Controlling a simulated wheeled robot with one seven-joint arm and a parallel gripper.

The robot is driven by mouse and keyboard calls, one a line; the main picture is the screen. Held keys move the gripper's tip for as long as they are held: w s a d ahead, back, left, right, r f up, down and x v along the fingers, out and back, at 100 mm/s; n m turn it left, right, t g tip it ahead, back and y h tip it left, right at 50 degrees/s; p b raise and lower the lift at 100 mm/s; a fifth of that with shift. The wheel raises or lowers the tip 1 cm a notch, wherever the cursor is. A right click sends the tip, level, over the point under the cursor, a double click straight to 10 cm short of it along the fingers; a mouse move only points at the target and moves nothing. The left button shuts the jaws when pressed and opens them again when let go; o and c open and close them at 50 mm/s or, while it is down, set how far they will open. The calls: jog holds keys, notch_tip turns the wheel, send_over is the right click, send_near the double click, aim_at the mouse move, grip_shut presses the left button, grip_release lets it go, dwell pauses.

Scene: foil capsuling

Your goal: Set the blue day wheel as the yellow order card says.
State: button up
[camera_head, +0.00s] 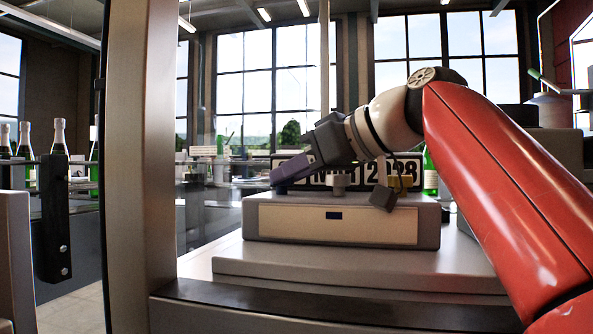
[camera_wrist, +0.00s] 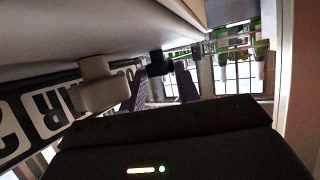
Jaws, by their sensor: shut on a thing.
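A grey coder box (camera_head: 430,222) stands on a pale bench, with a black plate of white characters (camera_head: 376,172) behind its top. The plate shows a partly covered month and 2028; the day characters are covered or too small to read. My gripper (camera_head: 284,178) is shut at the plate's left end, on a dark blue knob, seen in the wrist view (camera_wrist: 157,62), which I take for the day wheel. A grey knob (camera_head: 339,181) stands to its right; it also shows in the wrist view (camera_wrist: 103,85). I cannot make out a yellow order card.
A small yellow piece (camera_head: 402,183) shows behind my wrist; I cannot tell what it is. A grey post (camera_head: 160,140) stands left of the box. Green bottles (camera_head: 58,138) stand at the left, and another bottle (camera_head: 430,173) behind the box's right end.

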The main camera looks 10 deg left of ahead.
dwell(0.3)
jog(key=o, duration=1)
jog(key=shift+c, duration=0.2)
jog(key=shift+p+v, duration=0.5)
jog(key=shift+v, duration=3.4)
